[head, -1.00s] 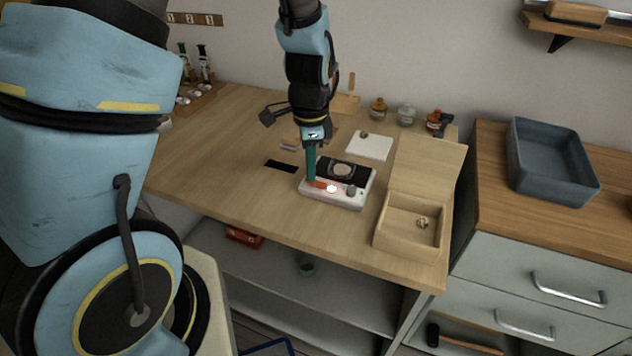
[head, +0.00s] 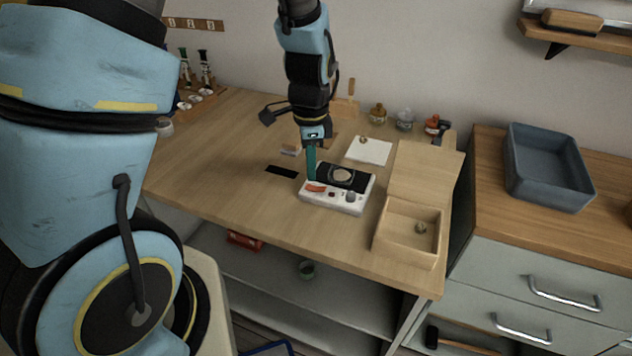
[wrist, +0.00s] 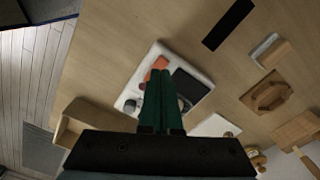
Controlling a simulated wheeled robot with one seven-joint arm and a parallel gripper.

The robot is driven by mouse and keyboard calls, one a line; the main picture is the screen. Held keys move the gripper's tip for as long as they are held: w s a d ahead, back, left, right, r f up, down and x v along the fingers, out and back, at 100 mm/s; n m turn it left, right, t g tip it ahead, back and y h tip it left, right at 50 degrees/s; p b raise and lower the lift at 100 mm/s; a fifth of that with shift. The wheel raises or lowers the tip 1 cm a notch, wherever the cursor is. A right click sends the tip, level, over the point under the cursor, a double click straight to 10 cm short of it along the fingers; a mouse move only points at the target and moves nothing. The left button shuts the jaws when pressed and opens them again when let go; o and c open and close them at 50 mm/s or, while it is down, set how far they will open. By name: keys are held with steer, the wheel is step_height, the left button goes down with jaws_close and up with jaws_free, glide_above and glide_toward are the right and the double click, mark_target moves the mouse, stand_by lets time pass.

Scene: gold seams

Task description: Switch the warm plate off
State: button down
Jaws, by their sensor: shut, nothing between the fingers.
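The warm plate (head: 327,203) is a white box on the wooden table, with a black top pad and a pale round disc on it. Its front panel has an orange rocker switch (head: 316,187), a small dark red lamp that is not glowing, and a grey knob (head: 351,196). My gripper (head: 312,178) is shut and empty, its green fingers pointing down at the switch end of the plate. In the wrist view the warm plate (wrist: 152,62) lies behind the fingers, which cover part of it. The orange switch (wrist: 158,64) shows just beyond their tips. I cannot tell whether they touch.
An open wooden box (head: 380,240) stands right of the plate. A white pad (head: 372,150) and small jars (head: 404,120) are behind it. A black strip (head: 282,171) lies to the left. The table's left part is clear.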

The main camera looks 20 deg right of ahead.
mark_target(311, 187)
step_height(311, 187, up, 4)
steer(key=p, duration=0.3)
steer(key=shift+r, duration=0.25)
steer(key=a+r+n, duration=0.5)
steer(key=a+n, duration=0.4)
steer(key=a, duration=0.3)
steer(key=w+a+r+n+t, duration=0.1)
steer(key=a+r+n, duration=0.3)
steer(key=a+n, duration=0.6)
steer(key=a, duration=0.3)
steer(key=shift+a+r+n+t, duration=0.2)
steer(key=shift+r+n+t, duration=0.1)
steer(key=shift+r, duration=0.1)
steer(key=c, duration=1.6)
jaws_free()
steer(key=shift+w, duration=0.15)
